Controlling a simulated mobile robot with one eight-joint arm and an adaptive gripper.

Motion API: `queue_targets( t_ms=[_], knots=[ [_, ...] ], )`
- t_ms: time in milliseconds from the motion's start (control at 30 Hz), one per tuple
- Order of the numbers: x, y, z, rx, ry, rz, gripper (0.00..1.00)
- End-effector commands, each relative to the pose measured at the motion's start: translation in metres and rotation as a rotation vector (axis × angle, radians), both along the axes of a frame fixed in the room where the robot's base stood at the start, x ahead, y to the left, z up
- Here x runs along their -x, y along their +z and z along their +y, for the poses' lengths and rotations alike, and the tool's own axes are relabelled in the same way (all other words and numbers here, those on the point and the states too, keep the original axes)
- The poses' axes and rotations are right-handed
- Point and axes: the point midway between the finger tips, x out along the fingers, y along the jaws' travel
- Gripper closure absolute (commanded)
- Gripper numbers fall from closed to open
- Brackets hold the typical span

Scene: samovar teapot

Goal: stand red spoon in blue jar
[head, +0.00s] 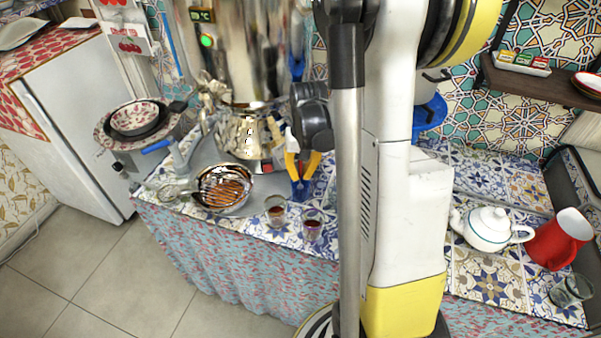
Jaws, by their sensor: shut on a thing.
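My gripper (301,177) shows at the middle of the head view, left of my arm's column. Its yellow-orange fingers point down and draw together at a small blue thing (303,190), which looks like the blue jar. I cannot tell whether the tips are above, at or inside its rim. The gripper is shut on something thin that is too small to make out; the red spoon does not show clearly.
A shiny samovar (243,133) and a metal bowl (222,187) stand to the left. Two small tea glasses (312,229) stand near the front edge. A white teapot (488,228), a red jug (558,240) and a clear glass (571,290) are at the right.

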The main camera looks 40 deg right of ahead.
Motion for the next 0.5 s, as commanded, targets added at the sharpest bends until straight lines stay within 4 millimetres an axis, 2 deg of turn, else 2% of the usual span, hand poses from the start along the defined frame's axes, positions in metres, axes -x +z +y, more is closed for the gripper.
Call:
queue_targets(
  t_ms=[300, 333, 400, 500],
  knots=[
    [0.0, -0.0023, 0.0, 0.0, 0.0, 0.0, 1.0],
    [0.0, -0.0023, 0.0, 0.0, 0.0, 0.0, 0.87],
    [0.0, -0.0023, 0.0, 0.0, 0.0, 0.0, 0.68],
    [-0.0001, -0.0023, 0.0, 0.0, 0.0, 0.0, 0.68]
  ],
)
